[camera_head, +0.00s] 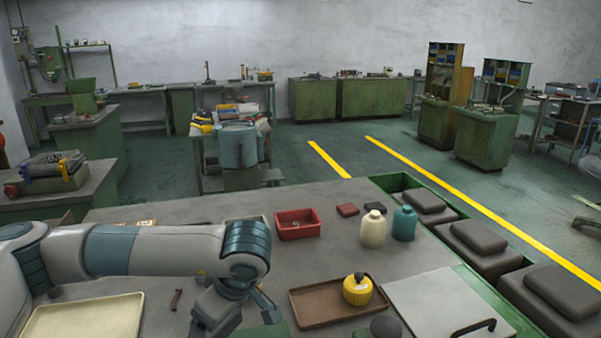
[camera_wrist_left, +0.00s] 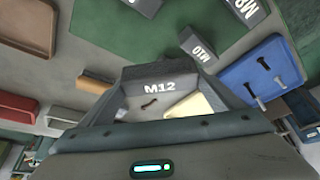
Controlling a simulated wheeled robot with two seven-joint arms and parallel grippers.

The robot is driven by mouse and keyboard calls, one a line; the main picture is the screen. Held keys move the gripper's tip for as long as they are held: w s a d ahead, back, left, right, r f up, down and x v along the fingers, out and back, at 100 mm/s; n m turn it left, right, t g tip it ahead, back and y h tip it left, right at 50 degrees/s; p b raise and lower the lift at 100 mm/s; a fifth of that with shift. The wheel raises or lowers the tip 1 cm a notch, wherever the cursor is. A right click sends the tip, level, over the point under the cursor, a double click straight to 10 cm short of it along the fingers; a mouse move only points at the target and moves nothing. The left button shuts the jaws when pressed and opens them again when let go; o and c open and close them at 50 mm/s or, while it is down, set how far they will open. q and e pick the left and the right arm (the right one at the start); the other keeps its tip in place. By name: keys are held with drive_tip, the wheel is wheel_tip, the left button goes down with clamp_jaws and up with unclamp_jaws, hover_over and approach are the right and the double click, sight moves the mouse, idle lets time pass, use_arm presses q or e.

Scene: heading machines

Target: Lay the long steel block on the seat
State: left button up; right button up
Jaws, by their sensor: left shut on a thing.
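My left gripper (camera_head: 235,308) is low over the near part of the grey table in the head view. In the left wrist view my left gripper (camera_wrist_left: 160,92) is shut on a grey block marked M12 (camera_wrist_left: 160,85). The held block cannot be made out in the head view. I cannot tell which surface is the seat. My right gripper is not in view.
The grey table (camera_head: 330,245) holds a brown tray (camera_head: 335,305) with a yellow container (camera_head: 358,289), a red bin (camera_head: 298,224), cream (camera_head: 373,229) and teal bottles (camera_head: 404,223), and a cream tray (camera_head: 85,318). The wrist view shows a blue tray (camera_wrist_left: 258,68) with bolts.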

use_arm(q)
drive_tip(key=m, duration=0.2)
drive_tip(key=a+m+t+h, duration=0.1)
drive_tip(key=shift+a+m, duration=0.2)
drive_tip(key=shift+m, duration=0.2)
drive_tip(key=a+m+h, duration=0.1)
drive_tip(key=m, duration=0.1)
drive_tip(key=a+m+t+h, duration=0.1)
drive_tip(key=m, duration=0.2)
drive_tip(key=a+m+h, duration=0.1)
drive_tip(key=m, duration=0.2)
drive_tip(key=shift+w+r, duration=0.15)
drive_tip(key=shift+r, duration=0.05)
idle(0.4)
drive_tip(key=shift+d, duration=0.1)
idle(2.1)
